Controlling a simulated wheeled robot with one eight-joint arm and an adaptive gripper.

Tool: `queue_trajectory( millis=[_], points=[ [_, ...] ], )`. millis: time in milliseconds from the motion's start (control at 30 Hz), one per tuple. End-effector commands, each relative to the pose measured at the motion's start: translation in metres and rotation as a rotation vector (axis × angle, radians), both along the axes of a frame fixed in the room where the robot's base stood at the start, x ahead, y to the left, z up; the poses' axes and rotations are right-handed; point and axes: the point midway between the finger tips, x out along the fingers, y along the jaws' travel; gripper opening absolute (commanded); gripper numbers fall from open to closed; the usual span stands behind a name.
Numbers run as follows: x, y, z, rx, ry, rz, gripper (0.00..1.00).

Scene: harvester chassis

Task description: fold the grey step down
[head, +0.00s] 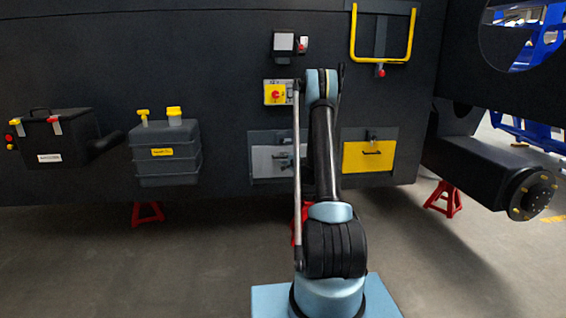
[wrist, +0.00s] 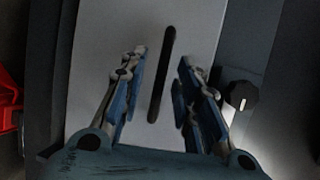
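The grey step (head: 265,163) is a light grey panel, upright in a dark frame low on the chassis wall, partly hidden behind my arm in the head view. In the wrist view the step (wrist: 92,60) fills much of the picture. A slim black handle (wrist: 161,80) runs along it, and a black round knob (wrist: 241,95) sits beside its right edge. My gripper (wrist: 163,57) is open and empty, its fingers on either side of the handle in the picture. I cannot tell how far the fingertips are from the panel. In the head view the gripper is hidden behind my arm.
A yellow panel (head: 367,157) with a handle is right of the step. A yellow-red switch (head: 276,93) is above it, and a yellow rail (head: 383,59) is higher right. A grey tank (head: 165,153) and black box (head: 57,137) hang left. Red stands (head: 147,213) support the chassis; the floor is clear.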

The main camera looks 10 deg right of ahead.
Motion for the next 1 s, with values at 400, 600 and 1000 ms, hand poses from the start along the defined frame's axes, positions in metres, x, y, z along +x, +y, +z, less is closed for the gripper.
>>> queue_trajectory(
  millis=[400, 600, 1000],
  points=[
    [0.007, 0.003, -0.001, 0.0, 0.0, -0.001, 0.3],
    [0.007, 0.003, -0.001, 0.0, 0.0, 0.0, 0.0],
    [0.014, 0.003, -0.003, -0.001, 0.001, 0.0, 0.0]
  ],
)
